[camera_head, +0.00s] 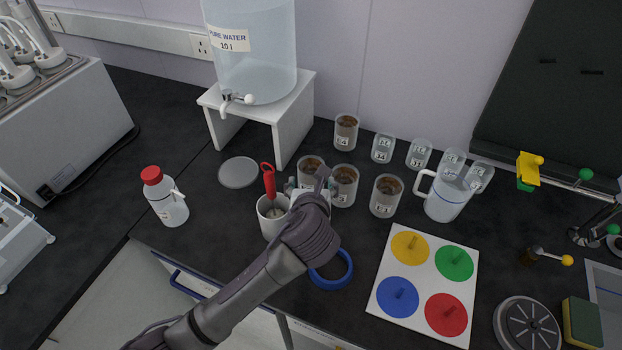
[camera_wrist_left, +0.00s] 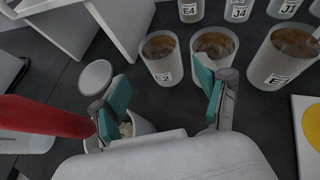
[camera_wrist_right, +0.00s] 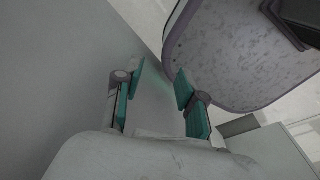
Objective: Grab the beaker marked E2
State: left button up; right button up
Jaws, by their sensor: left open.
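The beaker marked E2 (camera_wrist_left: 161,58) holds brown material and stands upright on the dark bench. In the head view the same beaker (camera_head: 311,165) is partly hidden by my left gripper. My left gripper (camera_head: 311,187) is open, with its teal-padded fingers on the near side of that beaker. In the left wrist view the beaker shows ahead, between and beyond the fingertips (camera_wrist_left: 162,85); I see no grip on it. My right gripper (camera_wrist_right: 160,80) is open and empty in its own wrist view, and does not show in the head view.
A white cup (camera_head: 271,222) with a red-handled tool stands close left. A blue ring (camera_head: 333,270) lies in front.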

aim_at(311, 162)
pick_arm(q)
jog(key=p+x, duration=0.1)
jog(key=x, duration=0.8)
jog(key=shift+w+a, duration=0.1)
jog(key=shift+w, duration=0.2)
jog(key=shift+w+f, duration=0.1)
jog(key=shift+w, duration=0.05)
jog(key=c, duration=1.2)
pick_arm(e)
jog(key=shift+s+r, duration=0.15)
jog(key=shift+r, duration=0.35)
